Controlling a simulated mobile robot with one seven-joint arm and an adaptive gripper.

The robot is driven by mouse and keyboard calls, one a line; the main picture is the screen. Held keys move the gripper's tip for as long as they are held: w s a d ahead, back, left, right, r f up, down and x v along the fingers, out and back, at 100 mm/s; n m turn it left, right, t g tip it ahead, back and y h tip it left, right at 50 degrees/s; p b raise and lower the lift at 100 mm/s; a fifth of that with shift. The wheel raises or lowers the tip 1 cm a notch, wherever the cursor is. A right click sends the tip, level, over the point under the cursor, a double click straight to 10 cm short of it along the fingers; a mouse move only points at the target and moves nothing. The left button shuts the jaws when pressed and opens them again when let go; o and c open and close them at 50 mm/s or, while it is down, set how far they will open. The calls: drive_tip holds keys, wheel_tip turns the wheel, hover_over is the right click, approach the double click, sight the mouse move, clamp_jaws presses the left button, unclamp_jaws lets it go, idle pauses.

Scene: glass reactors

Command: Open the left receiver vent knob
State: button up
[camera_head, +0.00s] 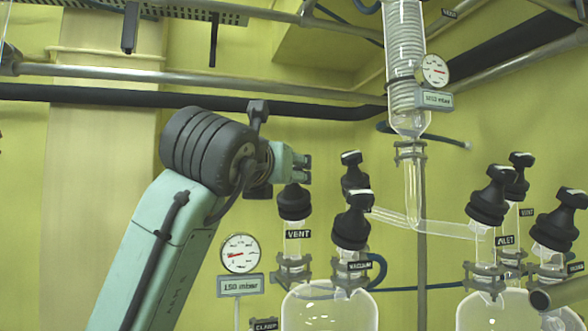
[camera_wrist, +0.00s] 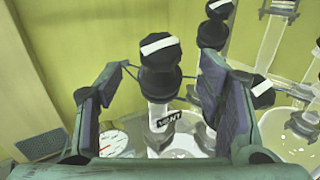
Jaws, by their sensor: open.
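The left receiver (camera_head: 330,308) is a clear glass vessel at lower centre of the head view. Its black vent knob (camera_head: 294,205) tops the glass neck with the VENT label (camera_head: 299,234). My gripper (camera_head: 304,168) is at the top of this knob and hides its handle there. In the wrist view the vent knob (camera_wrist: 160,82) has a white stripe on its handle and stands between my two open fingers (camera_wrist: 158,72). Gaps show on both sides of the knob. The VENT label also shows below it in the wrist view (camera_wrist: 168,119).
The black VACUUM knob (camera_head: 352,228) stands close on the right, with another black knob (camera_head: 355,178) behind. A gauge (camera_head: 240,253) reading 150 mbar is at lower left. A glass condenser (camera_head: 405,60) and the right receiver (camera_head: 492,310) with several knobs are farther right.

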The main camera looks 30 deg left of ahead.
drive_tip(key=p+x, duration=0.2)
drive_tip(key=x, duration=0.5)
drive_tip(key=shift+w, duration=0.1)
drive_tip(key=shift+c, duration=0.3)
drive_tip(key=c, duration=1.1)
